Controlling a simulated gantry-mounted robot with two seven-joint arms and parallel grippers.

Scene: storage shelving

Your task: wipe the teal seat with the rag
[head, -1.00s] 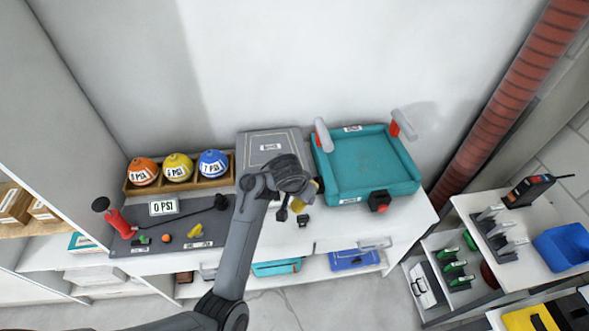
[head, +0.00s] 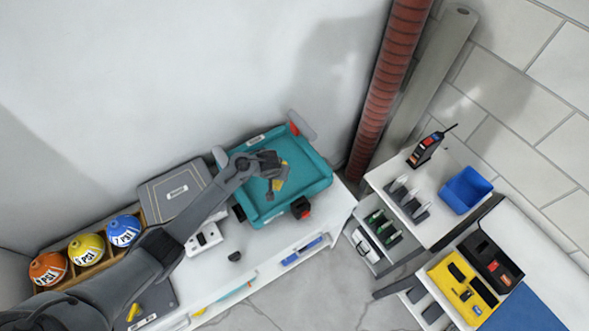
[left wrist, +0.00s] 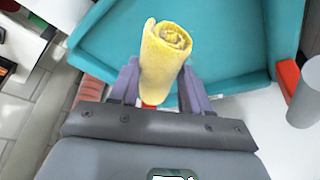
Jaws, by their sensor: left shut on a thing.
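The teal seat (head: 312,172) is a shallow tray-like pad with raised edges, on the white bench. It fills much of the left wrist view (left wrist: 225,40). My left gripper (head: 277,180) is over the seat. It is shut on the rolled yellow rag (left wrist: 163,62), which sticks up between the fingers in the left wrist view. In the head view the rag (head: 281,178) shows as a small yellow patch above the seat. I cannot tell whether it touches the seat. My right gripper is in neither view.
Grey cylinders (head: 302,125) and a black-and-red block (head: 301,208) sit at the seat's edges. A red ribbed pipe (head: 390,85) stands to the right. Orange, yellow and blue balls (head: 123,230) sit in a wooden tray at left. A blue bin (head: 467,190) is on the right shelf.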

